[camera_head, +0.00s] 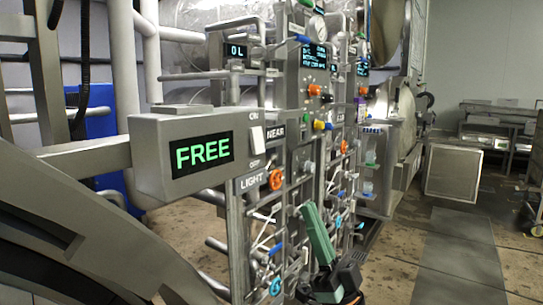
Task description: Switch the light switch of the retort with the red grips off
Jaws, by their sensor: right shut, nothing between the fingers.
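The light switch (257,140) is a white rocker on the narrow side of a grey box. Lettering above it looks like ON and below it like OFF, with a LIGHT label (251,182) under that. I cannot tell which way the rocker is tipped. My right gripper (312,212) has green fingers, shut and empty, pointing up. It shows below and to the right of the switch, apart from it, in front of the valve panel. Red grips are not clearly seen, only orange handwheels (276,180). My left gripper is not in view.
The grey box carries a display (202,154) reading FREE and juts out at the left. Pipes, valves and coloured knobs crowd the panel (313,75) behind. A grey cabinet (457,172) stands at the right. The floor (459,245) at lower right is clear.

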